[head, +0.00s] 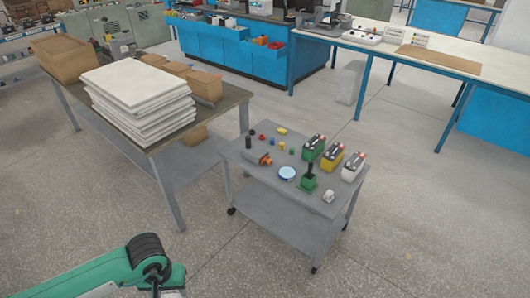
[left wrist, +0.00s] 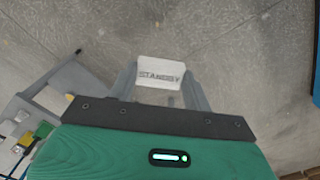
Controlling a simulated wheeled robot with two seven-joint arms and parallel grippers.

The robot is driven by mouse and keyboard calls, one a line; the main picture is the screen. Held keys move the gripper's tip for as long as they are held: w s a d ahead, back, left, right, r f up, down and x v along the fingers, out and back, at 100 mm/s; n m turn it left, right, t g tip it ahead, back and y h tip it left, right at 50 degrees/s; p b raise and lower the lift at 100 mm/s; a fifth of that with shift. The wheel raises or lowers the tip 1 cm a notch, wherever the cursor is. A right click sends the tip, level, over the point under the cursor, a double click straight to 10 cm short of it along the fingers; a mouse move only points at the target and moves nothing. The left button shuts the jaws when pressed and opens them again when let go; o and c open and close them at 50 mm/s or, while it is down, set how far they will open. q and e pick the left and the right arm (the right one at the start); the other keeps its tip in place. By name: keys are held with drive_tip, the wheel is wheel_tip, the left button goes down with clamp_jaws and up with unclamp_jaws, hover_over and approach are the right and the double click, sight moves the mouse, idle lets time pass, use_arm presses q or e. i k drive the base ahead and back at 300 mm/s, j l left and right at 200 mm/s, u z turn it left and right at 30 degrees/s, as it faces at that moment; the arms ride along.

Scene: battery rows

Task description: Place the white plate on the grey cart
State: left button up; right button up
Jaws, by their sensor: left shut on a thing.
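The white plate (left wrist: 160,65), lettered STANDBY, is between the fingers of my left gripper (left wrist: 160,84) in the left wrist view. The gripper is shut on it and holds it out over the floor. The grey cart (head: 322,207) stands right of centre in the head view, and part of it shows at the left of the left wrist view (left wrist: 72,88). In the head view my left arm comes in at the bottom left, short of the cart; its fingers and the plate are out of frame there. My right gripper is not in view.
On the cart stand green, yellow and white batteries (head: 330,160), a green tool, a blue-white disc (head: 287,173) and small coloured pieces. Its front edge has bare room. A table (head: 140,140) with stacked white sheets (head: 137,90) and cardboard boxes stands left. Blue benches are behind.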

sight(285, 159)
drive_tip(key=i+z, duration=0.85)
drive_tip(key=i+j+z, duration=0.15)
drive_tip(key=i+z, duration=0.3)
drive_tip(key=i+j, duration=0.55)
drive_tip(key=i+z, duration=0.05)
drive_tip(key=i, duration=0.05)
